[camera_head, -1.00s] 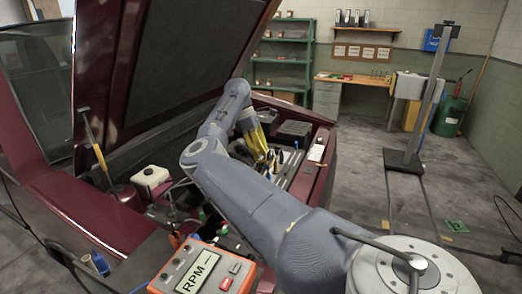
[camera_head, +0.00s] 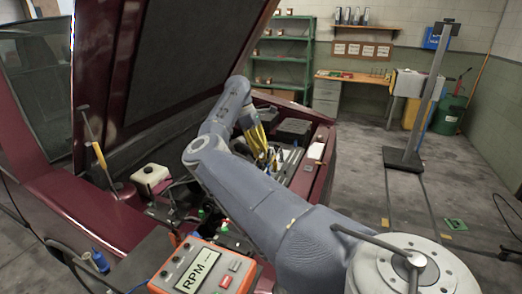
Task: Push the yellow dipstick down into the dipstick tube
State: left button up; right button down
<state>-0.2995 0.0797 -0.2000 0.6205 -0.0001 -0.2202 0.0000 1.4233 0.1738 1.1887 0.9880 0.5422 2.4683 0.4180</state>
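My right arm reaches from the lower right into the engine bay of a dark red car. My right gripper (camera_head: 268,158), with yellow parts, points down among the engine parts. It is small and partly hidden by my own arm, so I cannot tell whether its fingers are open or shut, or whether they hold anything. I cannot make out the yellow dipstick or its tube apart from the yellow gripper and the clutter around it. My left gripper is not in view.
The raised hood (camera_head: 185,70) stands over the bay. An orange RPM box (camera_head: 232,264) is at the front. A white reservoir (camera_head: 150,175) and a yellow-handled tool (camera_head: 100,157) are at the left. A metal stand (camera_head: 404,158) is on the open floor at right.

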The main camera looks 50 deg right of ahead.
aim_at(260, 161)
jog(key=shift+f, duration=0.3)
jog(key=shift+f, duration=1.7)
jog(key=shift+f, duration=0.1)
jog(key=shift+s+a+f, duration=0.15)
jog(key=shift+a+f, duration=0.05)
jog(key=shift+f, duration=0.8)
notch_tip(260, 161, down, 19)
jog(key=shift+f, duration=0.2)
dwell(1.2)
jog(key=shift+f, duration=0.1)
jog(key=c, duration=1.5)
grip_release()
